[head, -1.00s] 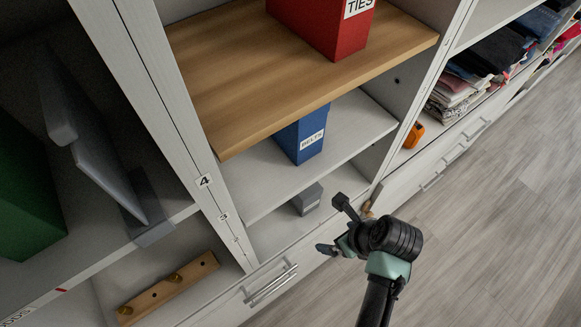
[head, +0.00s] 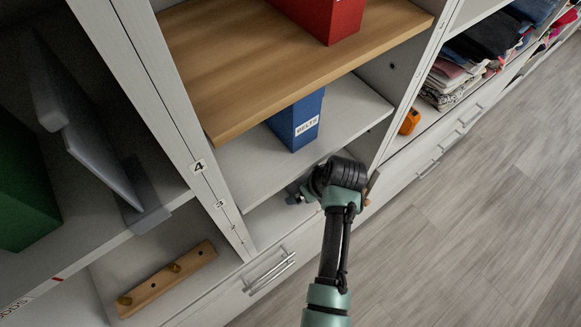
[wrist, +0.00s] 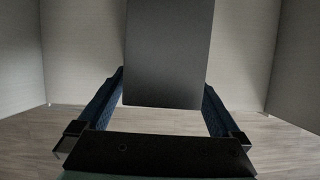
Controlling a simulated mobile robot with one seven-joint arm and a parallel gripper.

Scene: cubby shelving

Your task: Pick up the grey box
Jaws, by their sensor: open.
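The grey box (wrist: 168,50) fills the upper middle of the wrist view as a dark, flat-faced block. It lies between the two blue fingers of my gripper (wrist: 160,100), with a narrow gap showing near its lower corners. My gripper is open. In the head view my gripper (head: 297,194) reaches into the lowest cubby, under the shelf with the blue box. My own arm and wrist hide the grey box there.
A shelf board with the blue BELTS box (head: 298,120) is just above my wrist. The cubby's right wall (head: 400,75) is close by. A wooden peg rack (head: 168,280) lies in the left cubby. Drawers with handles (head: 268,272) are below; floor is open at right.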

